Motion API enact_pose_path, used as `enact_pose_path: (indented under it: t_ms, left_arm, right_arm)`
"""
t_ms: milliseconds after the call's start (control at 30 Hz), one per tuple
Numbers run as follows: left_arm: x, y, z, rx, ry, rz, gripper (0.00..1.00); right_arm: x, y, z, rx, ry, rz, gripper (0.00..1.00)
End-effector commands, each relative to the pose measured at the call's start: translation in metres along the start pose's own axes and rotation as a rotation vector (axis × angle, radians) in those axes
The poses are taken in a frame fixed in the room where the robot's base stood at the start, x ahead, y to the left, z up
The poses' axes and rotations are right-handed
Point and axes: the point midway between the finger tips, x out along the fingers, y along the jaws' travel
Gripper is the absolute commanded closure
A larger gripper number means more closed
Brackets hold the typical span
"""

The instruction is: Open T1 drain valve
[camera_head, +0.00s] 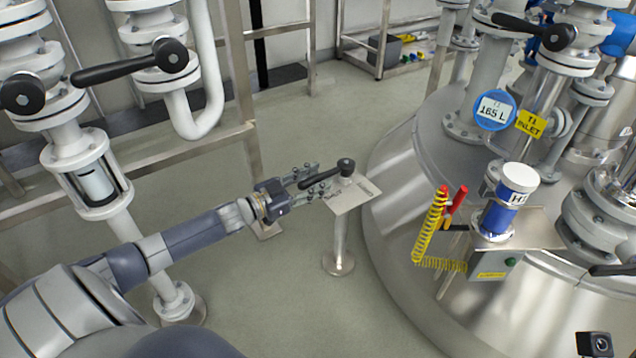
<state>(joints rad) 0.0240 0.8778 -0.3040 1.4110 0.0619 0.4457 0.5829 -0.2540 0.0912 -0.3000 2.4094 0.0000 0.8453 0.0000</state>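The drain valve's black lever (325,176) sits on a small metal plate (352,196) on top of a floor post. The lever points left from its round hub, towards my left gripper. The plate carries small print that is too small to read surely. My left gripper (318,178) is at the lever's free end, with its fingers spread, one on the far side and one on the near side of the lever. I cannot tell whether either finger touches it. My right gripper is not in view.
The large steel tank T1 (395,195) stands right of the post, with a blue 165 L tag (494,110) and yellow inlet label (531,123). Pipes with black-handled valves (130,68) and a metal frame (240,90) stand at left. Floor around the post is clear.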

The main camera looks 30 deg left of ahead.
Motion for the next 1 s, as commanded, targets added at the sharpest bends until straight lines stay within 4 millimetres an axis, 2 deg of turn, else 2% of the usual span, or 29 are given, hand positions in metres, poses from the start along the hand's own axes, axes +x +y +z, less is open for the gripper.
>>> enact_pose_path:
  t_ms: [200, 467, 633, 667, 1000]
  left_arm:
    - [0.0107, -0.0001, 0.0002, 0.0, 0.0, -0.001, 0.61]
    - [0.0112, -0.0002, -0.0001, 0.0, -0.001, -0.001, 0.61]
    - [0.011, -0.0003, -0.0001, 0.0, -0.001, -0.001, 0.97]
    - [0.011, -0.0003, -0.0001, 0.0, -0.001, -0.001, 1.0]
    - [0.0118, 0.0, -0.0021, -0.003, -0.003, -0.018, 1.0]
  right_arm:
    - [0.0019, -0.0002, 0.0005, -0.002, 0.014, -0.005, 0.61]
    - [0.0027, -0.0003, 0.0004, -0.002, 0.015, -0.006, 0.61]
    - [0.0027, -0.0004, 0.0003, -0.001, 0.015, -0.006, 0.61]
    - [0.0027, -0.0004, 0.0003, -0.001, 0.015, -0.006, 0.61]
    - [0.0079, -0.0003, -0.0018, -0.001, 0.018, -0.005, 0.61]
